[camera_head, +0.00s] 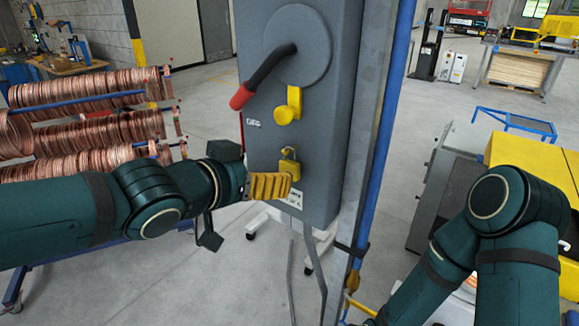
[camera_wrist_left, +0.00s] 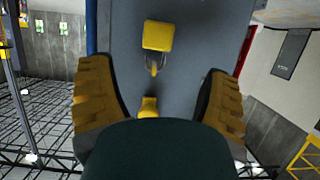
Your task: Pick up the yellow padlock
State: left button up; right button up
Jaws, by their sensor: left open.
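The yellow padlock (camera_head: 289,166) is on the front of the grey switch box (camera_head: 335,130), below its yellow latch (camera_head: 288,106). My left gripper (camera_head: 272,186) is just in front of the box, its yellow fingers overlapping the padlock's lower edge in the head view. In the left wrist view the padlock (camera_wrist_left: 158,36) appears upside down, its shackle pointing down the picture. The left fingers (camera_wrist_left: 160,75) are spread wide on either side, with the padlock just past their tips, so nothing is held. My right gripper is out of view; only the right arm shows.
A lever with a red grip (camera_head: 242,97) juts from the box above the padlock. A blue post (camera_head: 388,110) runs along the box's right side. Racks of copper tube (camera_head: 90,135) stand behind my left arm. Yellow equipment (camera_head: 525,160) is at right.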

aim_at(287, 166)
pick_arm(q)
jog(key=b+x, duration=0.1)
jog(key=x, duration=0.2)
jog(key=shift+w+d+f, duration=0.15)
jog(key=shift+w, duration=0.1)
jog(key=b+x, duration=0.2)
jog(key=x, duration=0.3)
jog(key=shift+d+b, duration=0.2)
jog(key=shift+b, duration=0.1)
jog(key=shift+s, duration=0.15)
jog(key=c, duration=1.3)
